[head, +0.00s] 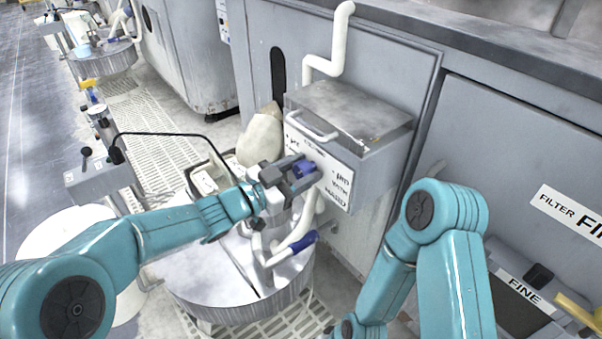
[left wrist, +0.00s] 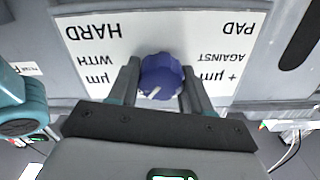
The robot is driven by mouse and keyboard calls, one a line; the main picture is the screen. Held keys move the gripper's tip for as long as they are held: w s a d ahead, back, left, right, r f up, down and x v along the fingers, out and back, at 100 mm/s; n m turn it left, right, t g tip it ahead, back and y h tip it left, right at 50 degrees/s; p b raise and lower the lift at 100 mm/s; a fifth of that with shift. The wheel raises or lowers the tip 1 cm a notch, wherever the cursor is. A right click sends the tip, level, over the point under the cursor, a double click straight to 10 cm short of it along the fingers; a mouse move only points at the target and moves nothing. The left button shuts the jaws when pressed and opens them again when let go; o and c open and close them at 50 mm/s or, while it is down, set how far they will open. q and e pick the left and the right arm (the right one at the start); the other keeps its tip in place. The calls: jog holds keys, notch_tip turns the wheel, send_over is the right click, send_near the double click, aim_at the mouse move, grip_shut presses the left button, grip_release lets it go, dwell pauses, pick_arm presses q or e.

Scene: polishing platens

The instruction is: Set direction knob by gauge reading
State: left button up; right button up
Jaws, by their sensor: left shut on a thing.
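The direction knob (left wrist: 161,78) is blue with a white pointer mark. It sits on a white label plate (left wrist: 95,32) that reads HARD, WITH, PAD and AGAINST, upside down in the left wrist view. In the head view the knob (head: 304,169) is on the front of a grey box (head: 350,125). My left gripper (head: 297,175) is at the knob, with one finger on each side of it; the fingers also show in the left wrist view (left wrist: 160,88). It is shut on the knob. I cannot make out a gauge reading. My right gripper is not in view.
A round platen basin (head: 205,283) stands below the left arm, with a white pipe and a blue-handled valve (head: 303,242) over it. A grey cabinet with a FINE label (head: 524,289) is at the right. Perforated floor (head: 150,130) lies at the upper left.

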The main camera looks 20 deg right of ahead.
pick_arm(q)
jog(key=shift+m, duration=0.6)
jog(key=shift+b, duration=0.3)
jog(key=o, duration=1)
jog(key=shift+r, duration=0.1)
jog(key=shift+s+a, duration=0.1)
jog(key=shift+a, duration=0.05)
